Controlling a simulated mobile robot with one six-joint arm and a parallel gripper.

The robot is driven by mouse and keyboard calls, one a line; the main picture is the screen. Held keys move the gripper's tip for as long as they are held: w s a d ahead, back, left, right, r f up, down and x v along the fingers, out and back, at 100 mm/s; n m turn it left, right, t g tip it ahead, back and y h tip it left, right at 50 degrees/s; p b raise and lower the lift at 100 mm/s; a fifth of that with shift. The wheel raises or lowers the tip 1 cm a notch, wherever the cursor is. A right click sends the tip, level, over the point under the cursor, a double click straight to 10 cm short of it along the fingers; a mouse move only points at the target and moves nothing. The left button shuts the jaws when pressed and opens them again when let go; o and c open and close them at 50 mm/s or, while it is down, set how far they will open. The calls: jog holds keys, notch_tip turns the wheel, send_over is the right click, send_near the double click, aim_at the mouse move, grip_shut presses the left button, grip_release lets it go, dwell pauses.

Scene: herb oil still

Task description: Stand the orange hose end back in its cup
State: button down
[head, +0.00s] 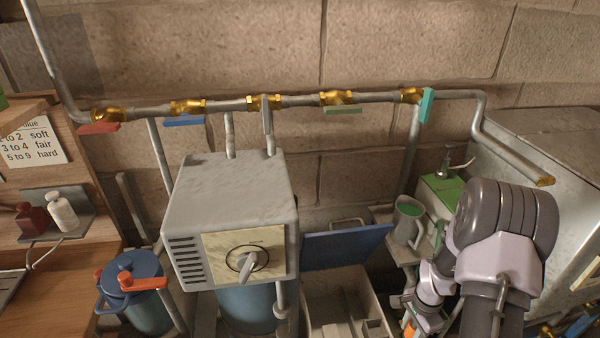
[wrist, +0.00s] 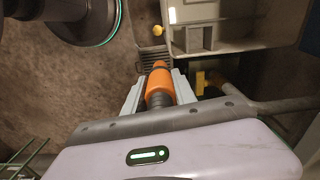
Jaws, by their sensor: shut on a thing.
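The orange hose end (wrist: 159,78) sits between the two pale jaws of my gripper (wrist: 157,84) in the wrist view, with a dark ribbed collar at its near side. The jaws are shut on it. In the head view my gripper (head: 425,312) is low at the right, beneath my grey and lilac arm, and a bit of orange shows at its lower end by the bottom edge. The rest of the hose is mostly hidden. I cannot pick out the hose end's cup for certain in either view.
A grey jug with green inside (head: 408,222) and a green-topped box (head: 440,190) stand just beyond my gripper. A grey crate (head: 345,305) with a blue lid (head: 345,245) is to its left. A pipe (head: 310,99) with several coloured valve handles crosses the wall.

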jog(key=w+a+r+n, duration=0.3)
jog(key=a+r+n, duration=0.5)
jog(key=a+r, duration=0.2)
jog(key=w+a+r+n, duration=0.2)
jog(key=a+r+n, duration=0.5)
jog(key=a+r, duration=0.35)
jog(key=shift+n, duration=0.4)
jog(key=s+f, duration=0.4)
jog(key=shift+d+f+b, duration=0.1)
jog(key=shift+d+b, duration=0.05)
jog(key=shift+b, duration=0.15)
